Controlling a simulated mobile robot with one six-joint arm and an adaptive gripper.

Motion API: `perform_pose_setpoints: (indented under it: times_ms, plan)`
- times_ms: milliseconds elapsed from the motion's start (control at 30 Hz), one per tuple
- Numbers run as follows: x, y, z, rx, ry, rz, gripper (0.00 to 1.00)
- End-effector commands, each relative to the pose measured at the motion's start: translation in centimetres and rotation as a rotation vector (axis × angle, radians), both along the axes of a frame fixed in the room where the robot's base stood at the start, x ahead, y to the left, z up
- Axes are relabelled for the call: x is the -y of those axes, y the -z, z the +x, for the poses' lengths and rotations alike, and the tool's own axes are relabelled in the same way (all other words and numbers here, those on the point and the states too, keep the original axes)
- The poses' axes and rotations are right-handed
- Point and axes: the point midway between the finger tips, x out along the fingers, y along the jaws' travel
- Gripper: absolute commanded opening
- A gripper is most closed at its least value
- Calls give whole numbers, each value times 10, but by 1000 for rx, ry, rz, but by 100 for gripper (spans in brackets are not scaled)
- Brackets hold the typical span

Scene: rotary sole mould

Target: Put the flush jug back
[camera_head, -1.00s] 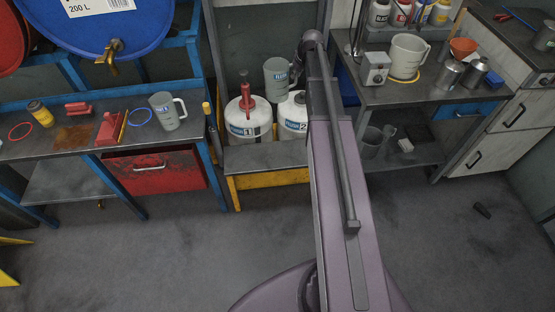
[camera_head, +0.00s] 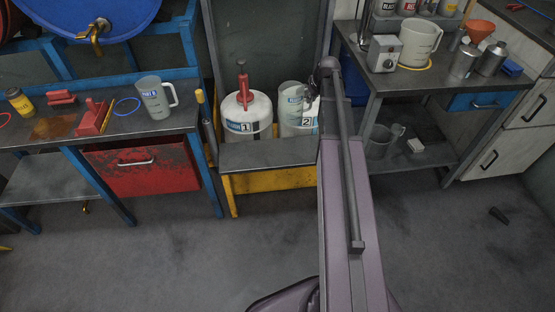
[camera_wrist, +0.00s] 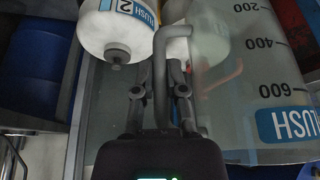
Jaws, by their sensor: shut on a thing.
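The flush jug (camera_wrist: 262,75) is grey and translucent, with a volume scale and a blue label. It fills the right of the wrist view, upright. My gripper (camera_wrist: 163,85) is shut on its bar-like handle (camera_wrist: 160,60). In the head view the jug (camera_head: 291,100) overlaps the white canister numbered 2 (camera_head: 301,130), hiding much of it. I cannot tell whether the jug touches anything below. My gripper's fingers are mostly hidden behind my arm there.
White canister 1 (camera_head: 243,130) with a red top stands left of the jug, behind a grey ledge (camera_head: 265,153). Another jug (camera_head: 153,97) stands on the left bench beside a blue ring (camera_head: 127,106). A larger jug (camera_head: 417,45) stands on a yellow ring at right.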

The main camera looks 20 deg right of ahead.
Motion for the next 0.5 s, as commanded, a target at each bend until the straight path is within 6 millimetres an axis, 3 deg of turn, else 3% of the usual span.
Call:
perform_pose_setpoints:
  times_ms: [33,500]
  plan:
    - [2,18,-4,0,6,0,0]
    - [17,96,-30,1,56,3,0]
